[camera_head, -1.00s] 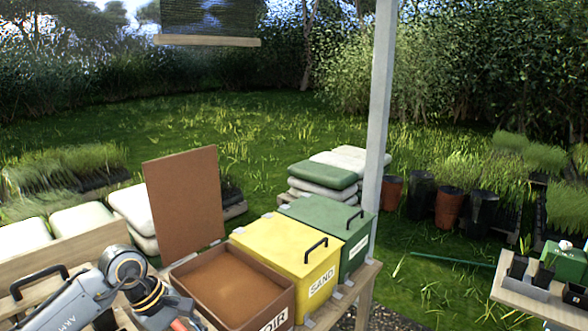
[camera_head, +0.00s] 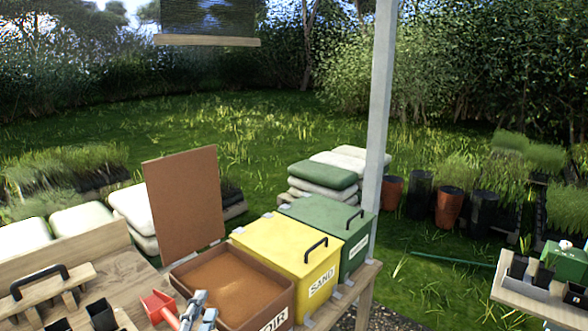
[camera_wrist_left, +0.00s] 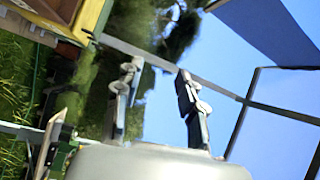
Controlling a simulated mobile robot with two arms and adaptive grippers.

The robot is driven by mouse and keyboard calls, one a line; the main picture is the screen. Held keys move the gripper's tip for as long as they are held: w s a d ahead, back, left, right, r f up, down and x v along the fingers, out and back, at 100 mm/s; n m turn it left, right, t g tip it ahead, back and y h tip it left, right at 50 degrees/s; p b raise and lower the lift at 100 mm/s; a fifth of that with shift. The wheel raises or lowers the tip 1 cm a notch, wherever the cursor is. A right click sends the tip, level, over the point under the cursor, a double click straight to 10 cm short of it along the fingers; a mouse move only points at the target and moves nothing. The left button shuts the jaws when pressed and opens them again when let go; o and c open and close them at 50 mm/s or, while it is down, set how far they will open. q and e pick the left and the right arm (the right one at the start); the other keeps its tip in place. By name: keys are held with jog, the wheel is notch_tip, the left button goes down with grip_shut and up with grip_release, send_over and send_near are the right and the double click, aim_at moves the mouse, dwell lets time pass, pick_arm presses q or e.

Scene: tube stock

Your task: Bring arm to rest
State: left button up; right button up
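My left gripper (camera_head: 203,307) shows at the bottom edge of the head view, in front of the brown open bin, with only its grey fingertips in the picture. In the left wrist view the two fingers (camera_wrist_left: 157,100) stand apart with nothing between them, against sky and blurred foliage. A red scoop (camera_head: 157,303) is just left of the gripper in the head view; its lower part is cut off by the frame. My right gripper is not in view.
The open brown bin (camera_head: 178,276) holds soil, with its lid (camera_head: 185,205) raised. Yellow (camera_head: 290,256) and green (camera_head: 325,227) lidded bins stand to its right. Dark pots (camera_head: 101,314) and a wooden carrier (camera_head: 45,297) are on the bench at left. A post (camera_head: 379,130) rises behind.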

pick_arm(q)
jog(key=s+a+f+n+g+y, duration=0.25)
jog(key=s+f+n+g, duration=0.2)
jog(key=f, duration=0.25)
jog(key=s+a+f+n+g+y, duration=0.1)
jog(key=s+a+f+n+g, duration=0.2)
jog(key=s+f+n, duration=0.4)
jog(key=s+d+f+n+g+h, duration=0.1)
jog(key=s+f+n+g, duration=0.1)
jog(key=s+f+g, duration=0.4)
jog(key=s+d+f+n+g, duration=0.15)
jog(key=s+f, duration=0.25)
jog(key=s, duration=0.5)
notch_tip(320, 180, down, 25)
jog(key=s+g, duration=0.1)
jog(key=g, duration=0.1)
jog(key=s+a+f, duration=0.1)
jog(key=s+f, duration=0.7)
jog(key=s+a+f+g, duration=0.1)
jog(key=s+a+f, duration=0.1)
jog(key=s+f, duration=0.6)
jog(key=shift+s+a+f, duration=0.2)
jog(key=shift+s+a, duration=0.05)
jog(key=shift+s, duration=0.35)
jog(key=shift+s, duration=0.1)
jog(key=shift+c, duration=0.2)
